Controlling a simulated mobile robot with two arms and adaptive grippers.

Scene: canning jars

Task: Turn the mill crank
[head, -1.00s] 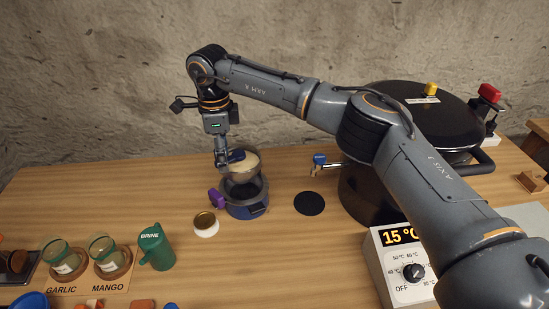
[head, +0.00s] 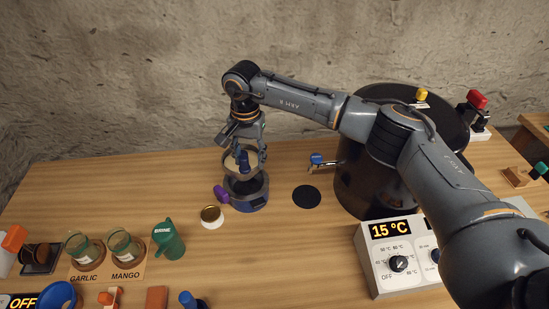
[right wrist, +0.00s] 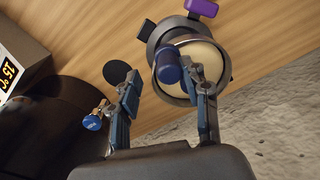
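My right gripper (head: 248,153) reaches down over the mill. Its fingers are spread wide, as the right wrist view (right wrist: 163,98) shows. The knob appears between them, closer to the right finger there; contact cannot be told. The crank arm is mostly hidden. My left gripper is out of view.
A gold-lidded white jar (head: 211,216) stands left of the mill, and a black disc (head: 306,197) lies right. A big dark pot (head: 358,185) and a heater control box (head: 392,265) are further right. Glass jars and a green brine jug (head: 168,241) stand front left.

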